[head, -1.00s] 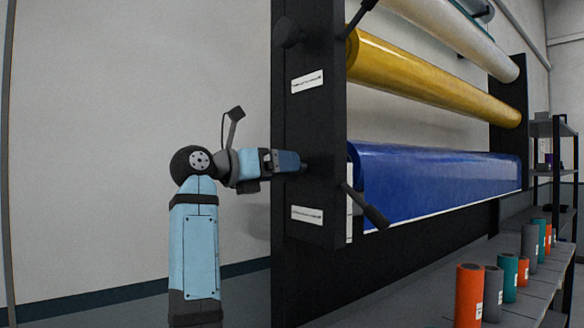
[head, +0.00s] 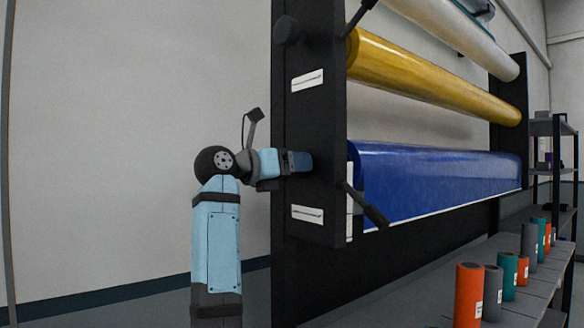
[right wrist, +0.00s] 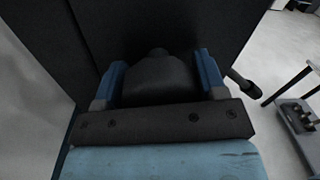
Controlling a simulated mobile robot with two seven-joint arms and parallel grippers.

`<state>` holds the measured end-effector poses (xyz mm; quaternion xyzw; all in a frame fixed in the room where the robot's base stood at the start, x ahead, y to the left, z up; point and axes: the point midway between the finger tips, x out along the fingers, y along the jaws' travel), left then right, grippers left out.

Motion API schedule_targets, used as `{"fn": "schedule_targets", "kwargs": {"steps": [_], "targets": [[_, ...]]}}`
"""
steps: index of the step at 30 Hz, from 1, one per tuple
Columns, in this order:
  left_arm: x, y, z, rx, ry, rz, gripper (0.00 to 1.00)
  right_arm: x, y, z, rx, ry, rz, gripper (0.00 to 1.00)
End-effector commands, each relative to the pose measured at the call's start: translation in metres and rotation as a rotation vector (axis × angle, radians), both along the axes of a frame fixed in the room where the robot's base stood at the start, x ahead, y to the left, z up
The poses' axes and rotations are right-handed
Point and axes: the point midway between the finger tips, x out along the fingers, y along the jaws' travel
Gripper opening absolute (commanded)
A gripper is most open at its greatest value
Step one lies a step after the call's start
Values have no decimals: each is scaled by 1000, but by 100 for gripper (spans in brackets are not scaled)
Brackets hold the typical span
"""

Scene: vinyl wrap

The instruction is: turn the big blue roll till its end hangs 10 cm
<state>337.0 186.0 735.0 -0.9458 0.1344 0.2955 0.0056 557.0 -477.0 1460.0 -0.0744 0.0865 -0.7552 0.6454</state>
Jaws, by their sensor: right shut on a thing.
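The big blue roll (head: 440,178) is the lowest roll on the dark rack. A short blue flap with a pale lower edge hangs at its front. My right gripper (head: 303,161) is at the outer left face of the rack's near upright, level with the blue roll. In the right wrist view its blue fingers stand on both sides of a dark knob (right wrist: 158,78), and it is shut on this knob. In the head view the gripper hides the knob. My left gripper is not in view.
The dark upright (head: 310,120) carries a higher knob (head: 286,31) and white labels. A dark lever (head: 366,206) sticks out before the blue roll's near end. Yellow (head: 430,80) and white rolls are above. Several small rolls stand on the grey shelf (head: 420,298) at lower right.

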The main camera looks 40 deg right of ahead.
Motion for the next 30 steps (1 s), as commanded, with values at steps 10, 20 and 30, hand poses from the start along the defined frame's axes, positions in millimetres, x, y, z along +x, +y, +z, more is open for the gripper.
{"fn": "schedule_targets", "kwargs": {"steps": [10, 20, 30], "targets": [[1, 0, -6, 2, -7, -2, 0, 0, 0, -2, -11, -111, 1, 41], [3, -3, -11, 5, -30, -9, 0, 0, 0, -3, -40, -377, 1, 41], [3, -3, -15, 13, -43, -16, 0, 0, 0, -2, -67, -626, -1, 41]]}}
